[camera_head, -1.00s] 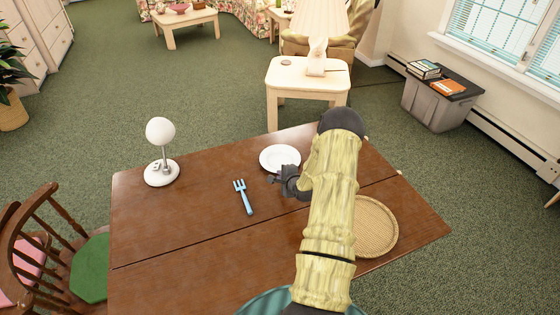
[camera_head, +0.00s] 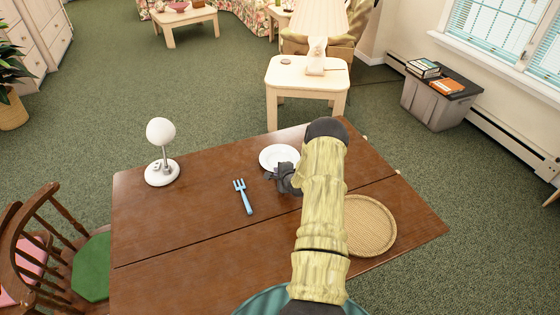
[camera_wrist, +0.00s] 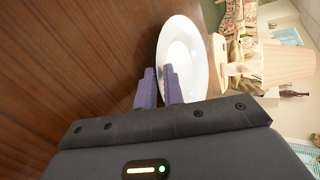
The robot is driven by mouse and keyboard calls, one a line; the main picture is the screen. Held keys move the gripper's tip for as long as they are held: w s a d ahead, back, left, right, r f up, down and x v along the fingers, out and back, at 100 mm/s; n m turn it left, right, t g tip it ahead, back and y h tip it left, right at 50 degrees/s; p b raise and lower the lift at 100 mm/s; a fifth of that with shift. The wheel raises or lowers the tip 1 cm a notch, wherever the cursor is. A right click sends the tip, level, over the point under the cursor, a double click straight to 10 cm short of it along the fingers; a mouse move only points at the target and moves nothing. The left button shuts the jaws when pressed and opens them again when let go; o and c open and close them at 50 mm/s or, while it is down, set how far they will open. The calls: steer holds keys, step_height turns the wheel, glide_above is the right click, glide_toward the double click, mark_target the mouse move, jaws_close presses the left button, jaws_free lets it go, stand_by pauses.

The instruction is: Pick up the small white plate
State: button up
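The small white plate (camera_head: 277,155) lies on the brown wooden table (camera_head: 180,225), near its far edge. In the head view my gripper (camera_head: 271,176) is at the plate's near side and hides part of its near right rim. In the wrist view the plate (camera_wrist: 186,50) is just ahead of the fingertips. My gripper (camera_wrist: 159,72) is open there, with a narrow gap between its two purple fingers. The right finger overlaps the plate in the picture, and the left finger is just left of its rim. I cannot tell whether either finger touches it.
A blue fork (camera_head: 243,197) lies left of my gripper. A white lamp (camera_head: 161,152) stands at the table's far left. A round woven mat (camera_head: 370,228) is on the right, partly behind my arm. A cream side table (camera_head: 290,76) stands beyond the far edge.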

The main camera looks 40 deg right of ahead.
steer(key=shift+w, duration=0.1)
jaws_close()
steer(key=shift+r, duration=0.1)
steer(key=shift+r, duration=0.55)
step_height(320, 180, up, 9)
steer(key=b, duration=0.1)
steer(key=shift+a+f, duration=0.1)
steer(key=shift+f, duration=0.05)
